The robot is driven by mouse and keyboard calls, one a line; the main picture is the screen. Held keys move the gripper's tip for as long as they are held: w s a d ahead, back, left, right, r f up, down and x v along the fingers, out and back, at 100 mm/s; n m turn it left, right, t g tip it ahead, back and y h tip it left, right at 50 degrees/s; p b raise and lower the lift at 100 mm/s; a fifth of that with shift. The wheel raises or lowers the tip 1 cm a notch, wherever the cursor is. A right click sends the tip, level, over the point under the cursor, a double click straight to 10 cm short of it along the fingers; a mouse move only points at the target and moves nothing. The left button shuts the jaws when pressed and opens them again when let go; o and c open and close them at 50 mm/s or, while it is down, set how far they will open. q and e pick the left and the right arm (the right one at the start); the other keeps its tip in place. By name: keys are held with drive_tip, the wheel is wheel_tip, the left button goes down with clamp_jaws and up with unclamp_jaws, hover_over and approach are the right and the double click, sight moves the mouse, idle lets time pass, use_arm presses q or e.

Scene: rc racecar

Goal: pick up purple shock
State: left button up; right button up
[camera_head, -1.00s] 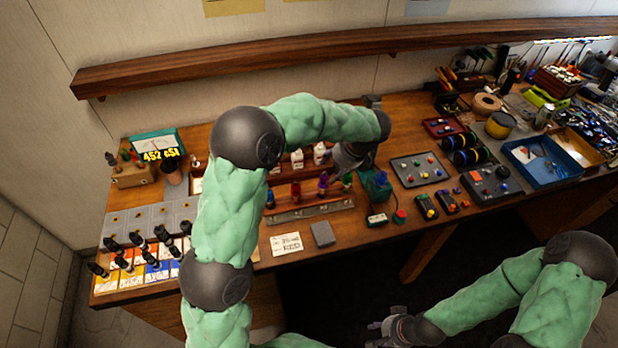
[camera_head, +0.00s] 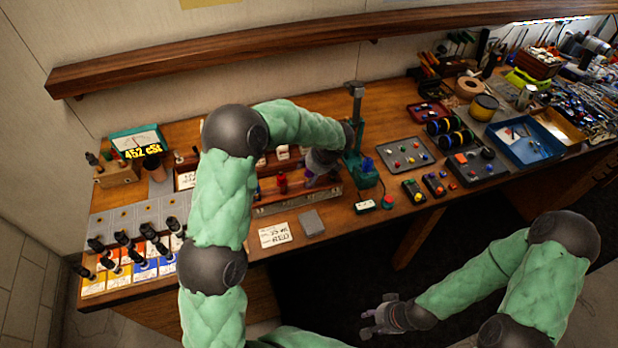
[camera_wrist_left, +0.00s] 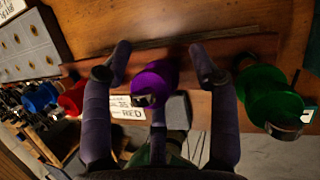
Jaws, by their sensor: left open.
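The purple shock (camera_wrist_left: 153,80) stands in a wooden rack, seen from above in the left wrist view. My left gripper (camera_wrist_left: 160,62) is open, with one finger on each side of the purple shock. I cannot tell whether either finger touches it. In the head view my left gripper (camera_head: 318,172) is low over the rack (camera_head: 300,202) and hides most of the purple shock. A red shock (camera_wrist_left: 72,97) and a blue shock (camera_wrist_left: 40,97) stand to its left, and a green shock (camera_wrist_left: 270,95) to its right. My right gripper (camera_head: 374,322) hangs in front of the bench, its fingers apart.
A green press (camera_head: 356,130) stands close right of my left gripper. A grey block (camera_head: 311,223) and a label card (camera_head: 275,235) lie in front of the rack. A parts tray (camera_head: 405,154) lies at the right.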

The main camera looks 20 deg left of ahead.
use_arm(q)
drive_tip(key=c, duration=1.2)
drive_tip(key=shift+o, duration=0.2)
drive_tip(key=shift+r, duration=0.15)
drive_tip(key=shift+w+r, duration=0.2)
drive_tip(key=shift+r, duration=0.3)
drive_tip(key=r, duration=0.3)
drive_tip(key=w+r+p, duration=0.1)
drive_tip(key=r, duration=0.2)
drive_tip(key=shift+w, duration=0.1)
clamp_jaws()
drive_tip(key=s+d, duration=0.2)
drive_tip(key=d, duration=0.4)
drive_tip(key=s+d, duration=0.3)
drive_tip(key=d, duration=0.4)
wheel_tip(320, 180, up, 7)
drive_tip(key=p, duration=0.7)
drive_tip(key=shift+r, duration=0.2)
drive_tip(key=shift+w+d, duration=0.1)
drive_tip(key=shift+d, duration=0.05)
